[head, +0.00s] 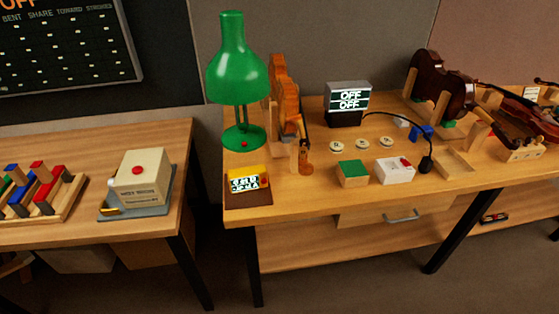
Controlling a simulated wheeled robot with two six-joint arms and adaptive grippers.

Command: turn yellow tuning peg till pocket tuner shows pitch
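An orange-brown violin (283,92) stands on edge in a wooden holder at the back of the right bench, beside a green lamp. A dark brown violin (440,82) lies in wooden supports at the back right, its neck toward the right front. I cannot make out a yellow tuning peg on either. A grey box with a lit display (348,98) reads OFF twice. A small yellow device (248,182) with a lit screen sits on a dark base at the front left; its text is too small to read. I cannot tell which is the pocket tuner. Neither gripper shows.
The green lamp (237,70) stands tall at the bench's back left. A green-topped block (352,172), a white box with a red button (395,170) and a microphone (426,164) are near the front. A separate left bench (60,235) holds a cream device (142,175).

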